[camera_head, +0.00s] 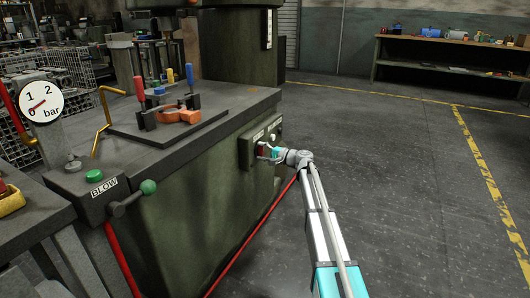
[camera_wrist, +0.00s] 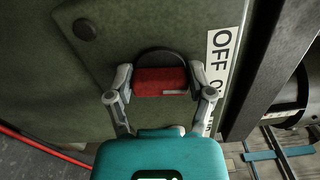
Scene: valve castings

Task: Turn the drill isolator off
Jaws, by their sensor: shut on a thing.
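The drill isolator is a red handle (camera_wrist: 160,82) on a dark round boss, on a grey-green plate on the machine's side. A white label reading OFF (camera_wrist: 220,55) is beside it, its lower part partly hidden. My gripper (camera_wrist: 160,84) is shut on the red handle, one finger at each end of it. The handle lies across the wrist picture, with a small white mark near its right end. In the head view my gripper (camera_head: 268,152) reaches the isolator plate (camera_head: 247,152) on the machine's side, and the handle is largely hidden there.
A machine table (camera_head: 225,103) with an orange part (camera_head: 180,116) clamped on it stands above the plate. A red hose runs low along the machine. The floor at right is clear.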

